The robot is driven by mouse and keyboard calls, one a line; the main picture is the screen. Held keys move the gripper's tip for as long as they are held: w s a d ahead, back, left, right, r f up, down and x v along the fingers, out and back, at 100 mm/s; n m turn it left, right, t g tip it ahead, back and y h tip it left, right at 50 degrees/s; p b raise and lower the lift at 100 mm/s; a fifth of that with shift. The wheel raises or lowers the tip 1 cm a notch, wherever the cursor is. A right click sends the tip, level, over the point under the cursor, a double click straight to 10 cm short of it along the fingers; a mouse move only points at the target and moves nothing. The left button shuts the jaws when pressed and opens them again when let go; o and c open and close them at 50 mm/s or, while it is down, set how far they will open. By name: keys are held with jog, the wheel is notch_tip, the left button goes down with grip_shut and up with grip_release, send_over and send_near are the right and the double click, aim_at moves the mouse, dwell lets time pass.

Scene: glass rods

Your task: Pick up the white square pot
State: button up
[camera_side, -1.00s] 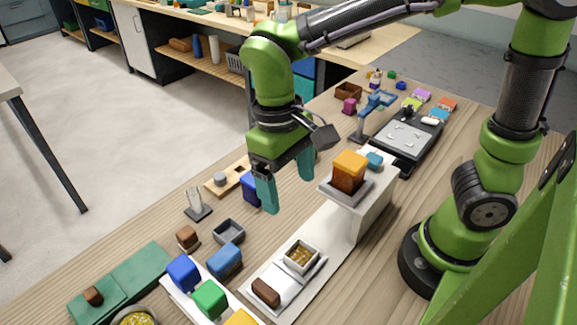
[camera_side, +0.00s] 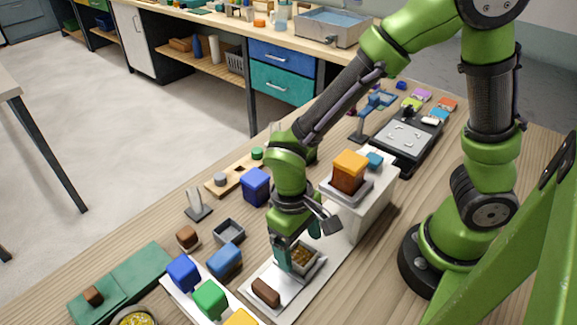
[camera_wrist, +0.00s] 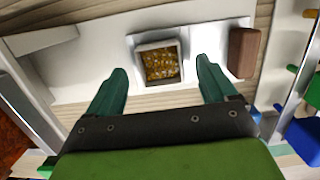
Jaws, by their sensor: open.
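The white square pot (camera_side: 303,257) holds brown-yellow grainy stuff and stands upright on a white tray on the long white board. In the wrist view the pot (camera_wrist: 160,47) lies ahead of and between the two green fingers of my gripper (camera_wrist: 161,72). The fingers are spread wider than the pot, with gaps on both sides. In the side view my gripper (camera_side: 292,262) is low over the board, and one finger hides the pot's left part. I cannot tell whether a finger touches it.
A dark brown block (camera_side: 265,292) lies beside the pot on the board. A white raised stand (camera_side: 372,205) with an orange-brown block (camera_side: 349,171) rises behind. A grey open box (camera_side: 229,231) and a blue block (camera_side: 224,260) are to the left.

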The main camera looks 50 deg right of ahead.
jog(key=shift+s+f, duration=0.15)
jog(key=shift+f, duration=0.7)
jog(key=shift+c, duration=0.4)
jog(key=c, duration=1.1)
